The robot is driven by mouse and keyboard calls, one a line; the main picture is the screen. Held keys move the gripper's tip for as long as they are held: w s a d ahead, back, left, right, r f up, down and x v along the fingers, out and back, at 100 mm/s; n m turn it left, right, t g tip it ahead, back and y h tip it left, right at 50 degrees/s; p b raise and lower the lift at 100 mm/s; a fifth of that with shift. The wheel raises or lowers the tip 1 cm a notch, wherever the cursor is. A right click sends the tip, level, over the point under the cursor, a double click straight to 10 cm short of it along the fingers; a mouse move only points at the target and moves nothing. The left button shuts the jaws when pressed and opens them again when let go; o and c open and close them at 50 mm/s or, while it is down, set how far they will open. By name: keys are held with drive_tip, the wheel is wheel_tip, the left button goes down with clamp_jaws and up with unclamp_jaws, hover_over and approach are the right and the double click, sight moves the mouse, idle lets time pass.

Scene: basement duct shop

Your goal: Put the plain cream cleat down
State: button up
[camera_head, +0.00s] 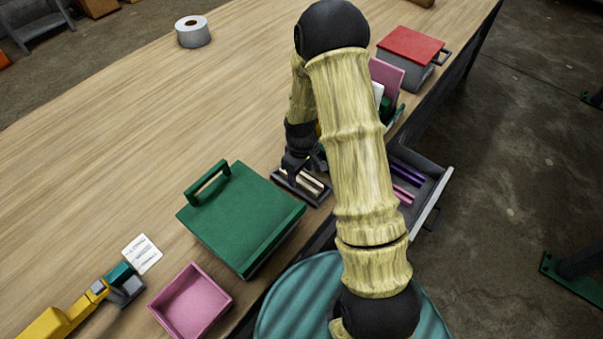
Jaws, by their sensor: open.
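My gripper (302,167) is at the near edge of the bench, pointing down just above a small dark tray (318,203). The gripper is open. Cream cleats (309,184) lie in the tray, side by side, below and beside the fingers. I cannot tell which of them is the plain one, or whether a finger touches one. My arm hides part of the area to the right of the tray.
A green lidded box (240,215) stands left of the tray, with a pink open bin (190,300) nearer. An open drawer (432,183) holds purple and pink strips. A red-lidded box (411,45) stands farther back. The left bench top (110,130) is mostly clear.

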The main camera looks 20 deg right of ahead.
wheel_tip(320, 180, up, 11)
drive_tip(key=b, duration=0.1)
drive_tip(key=shift+s+r, duration=0.15)
drive_tip(key=shift+r, duration=0.05)
idle(0.5)
drive_tip(key=s+r+m+t, duration=0.1)
drive_tip(key=s+r+m, duration=0.2)
drive_tip(key=s, duration=0.4)
drive_tip(key=s+r+m+t, duration=0.1)
drive_tip(key=s+r+m, duration=0.3)
drive_tip(key=s, duration=0.3)
drive_tip(key=shift+s+t, duration=0.2)
drive_tip(key=shift+t, duration=0.1)
drive_tip(key=shift+d+r, duration=0.1)
drive_tip(key=shift+r+p, duration=0.65)
